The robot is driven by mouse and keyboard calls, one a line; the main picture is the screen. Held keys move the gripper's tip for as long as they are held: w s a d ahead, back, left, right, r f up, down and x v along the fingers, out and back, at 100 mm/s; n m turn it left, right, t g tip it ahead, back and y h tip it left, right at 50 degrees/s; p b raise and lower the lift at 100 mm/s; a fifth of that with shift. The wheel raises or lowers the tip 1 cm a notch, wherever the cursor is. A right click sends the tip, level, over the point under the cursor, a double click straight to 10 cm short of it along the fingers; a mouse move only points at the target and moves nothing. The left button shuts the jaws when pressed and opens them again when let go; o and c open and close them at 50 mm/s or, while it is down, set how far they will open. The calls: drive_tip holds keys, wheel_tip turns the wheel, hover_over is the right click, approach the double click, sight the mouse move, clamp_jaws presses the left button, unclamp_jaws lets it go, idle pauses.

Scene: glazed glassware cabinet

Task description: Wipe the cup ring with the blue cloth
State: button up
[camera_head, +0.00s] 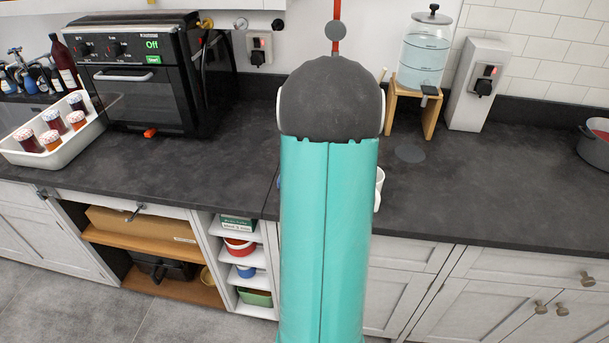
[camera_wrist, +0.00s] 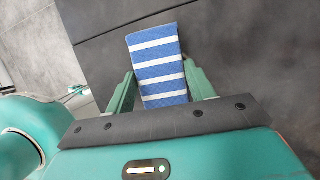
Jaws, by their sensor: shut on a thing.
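My gripper (camera_wrist: 160,72) shows in the wrist view with its two green fingers on either side of the blue cloth (camera_wrist: 157,55), shut on it. The cloth is folded flat, blue with white stripes, and reaches out past the fingertips over the dark counter (camera_wrist: 235,45). I cannot tell whether it touches the surface. A white mug (camera_head: 379,188) shows only in part behind the right side of my arm.
A black oven (camera_head: 140,85) and a white tray (camera_head: 62,155) of jars stand left. A pot (camera_head: 593,150) is far right. Counter between is clear.

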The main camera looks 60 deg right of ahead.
drive_tip(key=shift+w+a+f, duration=0.1)
drive_tip(key=shift+w+a, duration=0.2)
drive_tip(key=shift+w, duration=0.35)
drive_tip(key=shift+w+a, duration=0.25)
drive_tip(key=shift+w, duration=0.4)
drive_tip(key=shift+d, duration=0.25)
drive_tip(key=shift+s+d+f, duration=0.1)
drive_tip(key=shift+s+d, duration=0.2)
drive_tip(key=shift+s, duration=0.4)
drive_tip(key=shift+s+d+f, duration=0.1)
drive_tip(key=shift+s+d, duration=0.15)
drive_tip(key=shift+s, duration=0.5)
drive_tip(key=shift+s+d, duration=0.3)
drive_tip(key=shift+s, duration=0.4)
drive_tip(key=shift+s+d+r, duration=0.1)
drive_tip(key=shift+s+d, duration=0.3)
drive_tip(key=shift+s, duration=0.55)
drive_tip(key=shift+s+d+r, duration=0.1)
drive_tip(key=shift+s+d, duration=0.3)
drive_tip(key=shift+s, duration=0.5)
drive_tip(key=shift+s+d, duration=0.4)
drive_tip(key=shift+s, duration=0.55)
drive_tip(key=shift+f, duration=0.1)
drive_tip(key=shift+w, duration=0.1)
